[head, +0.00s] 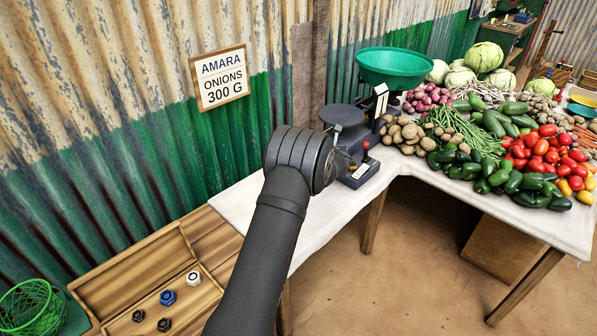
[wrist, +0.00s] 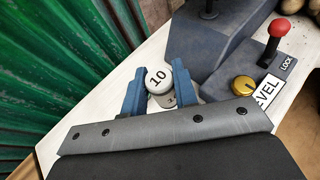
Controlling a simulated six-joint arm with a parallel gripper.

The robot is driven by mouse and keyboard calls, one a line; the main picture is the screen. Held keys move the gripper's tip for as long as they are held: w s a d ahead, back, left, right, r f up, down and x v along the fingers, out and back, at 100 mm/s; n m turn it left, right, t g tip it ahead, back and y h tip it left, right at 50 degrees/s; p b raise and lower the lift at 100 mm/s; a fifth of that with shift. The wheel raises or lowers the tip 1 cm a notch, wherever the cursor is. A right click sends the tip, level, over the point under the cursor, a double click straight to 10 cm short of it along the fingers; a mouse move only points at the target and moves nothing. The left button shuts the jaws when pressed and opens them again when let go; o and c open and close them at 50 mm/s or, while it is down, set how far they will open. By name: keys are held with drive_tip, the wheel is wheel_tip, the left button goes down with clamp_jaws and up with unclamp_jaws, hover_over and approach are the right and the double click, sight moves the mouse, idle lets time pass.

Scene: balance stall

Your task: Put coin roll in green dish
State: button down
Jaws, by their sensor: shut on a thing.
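In the wrist view my gripper (wrist: 157,88) has its two blue fingers on either side of a white, round-ended piece marked 10, which looks like the coin roll (wrist: 158,77). It is shut on this piece, over the pale tabletop beside the scale's dark base. The lower part of the piece is partly hidden. In the head view my own arm hides most of the gripper and the piece. The green dish (head: 395,66) sits high on the balance at the back, to the right of my arm.
The balance (head: 345,116) has a dark flat pan; a red-knobbed lock lever (wrist: 279,28) and brass knob (wrist: 243,85) are close right of my gripper. Vegetables (head: 500,150) crowd the right table. A wooden tray (head: 130,270) with several hex pieces and a green wire basket (head: 30,305) are lower left.

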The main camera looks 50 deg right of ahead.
drive_tip(key=shift+w+f, duration=0.25)
drive_tip(key=shift+f, duration=0.85)
drive_tip(key=w+f, duration=0.2)
drive_tip(key=w, duration=0.1)
drive_tip(key=w+f, duration=0.2)
drive_tip(key=w, duration=0.2)
drive_tip(key=w+a+f, duration=0.1)
drive_tip(key=w+f, duration=0.1)
drive_tip(key=w, duration=0.2)
drive_tip(key=shift+a+f, duration=0.1)
drive_tip(key=shift+f, duration=2.3)
drive_tip(key=shift+f, duration=0.1)
drive_tip(key=c, duration=1.1)
unclamp_jaws()
drive_tip(key=shift+f, duration=0.1)
drive_tip(key=shift+c, duration=0.2)
drive_tip(key=shift+s+a+r, duration=0.1)
drive_tip(key=shift+r, duration=0.15)
drive_tip(key=v, duration=1.1)
drive_tip(key=shift+s+a, duration=0.2)
drive_tip(key=shift+s, duration=0.05)
